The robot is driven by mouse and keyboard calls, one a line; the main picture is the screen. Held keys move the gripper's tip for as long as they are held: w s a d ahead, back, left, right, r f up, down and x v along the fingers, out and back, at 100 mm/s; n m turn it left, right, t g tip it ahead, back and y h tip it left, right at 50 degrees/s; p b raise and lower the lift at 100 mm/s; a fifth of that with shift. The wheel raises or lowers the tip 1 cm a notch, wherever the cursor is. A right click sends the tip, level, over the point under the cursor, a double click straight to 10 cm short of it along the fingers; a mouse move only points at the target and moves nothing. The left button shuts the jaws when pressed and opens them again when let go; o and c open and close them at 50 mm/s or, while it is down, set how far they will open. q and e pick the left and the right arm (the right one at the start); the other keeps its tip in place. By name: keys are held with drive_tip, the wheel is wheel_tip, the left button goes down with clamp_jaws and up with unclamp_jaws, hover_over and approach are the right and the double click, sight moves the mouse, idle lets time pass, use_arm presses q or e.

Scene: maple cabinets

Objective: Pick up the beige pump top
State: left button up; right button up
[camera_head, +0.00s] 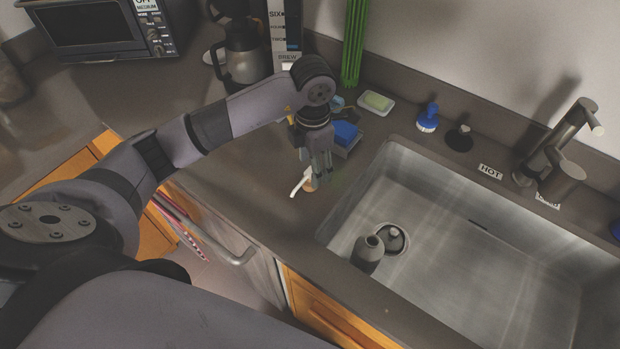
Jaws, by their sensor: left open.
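The beige pump top (301,183) is on the counter left of the sink, with a pale spout pointing toward the front left. A small tan part shows at its base. My left gripper (321,172) points down right over it, its open fingers at the pump top's right side and partly hiding it. I cannot tell whether the fingers touch it. My right gripper is out of view.
A steel sink (450,262) holds a grey open-necked bottle (368,254) beside the drain. Behind my gripper are a blue sponge (346,133), a soap dish (376,103) and a green upright bundle (354,45). A coffee maker (243,55) stands at the back. The counter's left is clear.

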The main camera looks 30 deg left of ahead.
sight(310, 171)
use_arm(q)
drive_tip(key=shift+s+f+p, duration=0.1)
drive_tip(key=shift+f+p, duration=0.15)
drive_tip(key=shift+p, duration=0.05)
drive_tip(key=f, duration=0.1)
drive_tip(key=f+p, duration=0.2)
drive_tip(key=shift+a+f, duration=0.25)
drive_tip(key=shift+f, duration=0.65)
drive_tip(key=shift+c, duration=0.6)
drive_tip(key=c, duration=1.1)
